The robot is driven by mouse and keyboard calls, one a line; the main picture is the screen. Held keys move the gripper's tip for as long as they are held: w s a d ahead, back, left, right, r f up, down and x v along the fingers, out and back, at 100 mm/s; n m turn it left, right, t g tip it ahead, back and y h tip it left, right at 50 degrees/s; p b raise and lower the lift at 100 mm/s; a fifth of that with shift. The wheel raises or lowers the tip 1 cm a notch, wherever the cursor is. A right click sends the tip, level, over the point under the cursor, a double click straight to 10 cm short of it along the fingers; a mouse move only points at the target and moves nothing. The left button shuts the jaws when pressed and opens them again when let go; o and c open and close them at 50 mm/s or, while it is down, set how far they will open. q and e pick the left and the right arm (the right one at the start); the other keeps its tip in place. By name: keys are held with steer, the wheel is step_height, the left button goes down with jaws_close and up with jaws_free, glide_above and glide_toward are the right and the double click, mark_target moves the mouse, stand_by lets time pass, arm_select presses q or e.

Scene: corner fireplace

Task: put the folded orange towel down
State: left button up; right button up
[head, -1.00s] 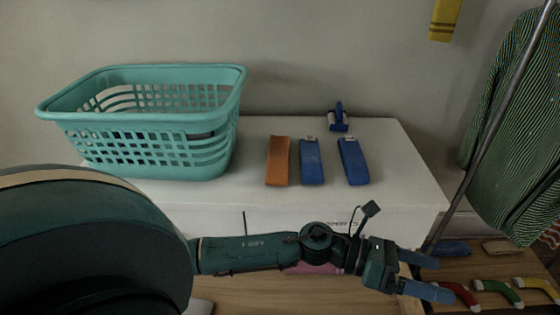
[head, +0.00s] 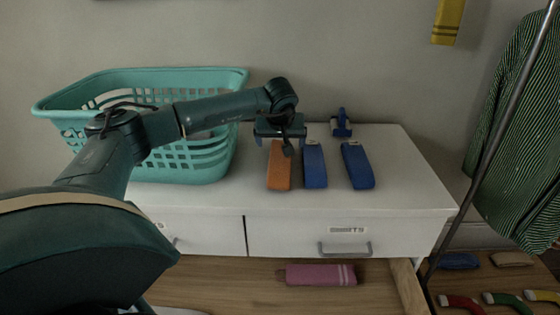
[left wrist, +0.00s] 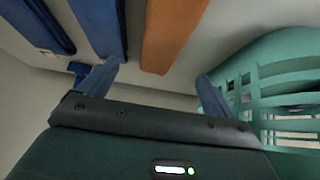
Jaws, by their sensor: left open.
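The folded orange towel (head: 279,170) lies flat on the white dresser top (head: 390,205), just left of a folded blue towel. My left gripper (head: 280,140) is over the far end of the orange towel with its fingers open and apart. In the left wrist view, the orange towel (left wrist: 172,32) lies ahead of the open fingers (left wrist: 155,88), between their lines, with no finger seen touching it. The gripper body hides part of the towel's far end in the head view. My right gripper is not in view.
Two folded blue towels (head: 314,166) (head: 357,165) lie to the right, with a small blue object (head: 341,123) behind them. A teal basket (head: 190,165) stands at the left. An open drawer below holds a pink folded towel (head: 315,274). The dresser top's right end is clear.

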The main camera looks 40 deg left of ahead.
mark_target(280, 153)
arm_select(q)
steer(key=x, duration=0.9)
steer(key=shift+f, duration=0.25)
steer(key=shift+a, duration=0.1)
steer(key=c, duration=1.2)
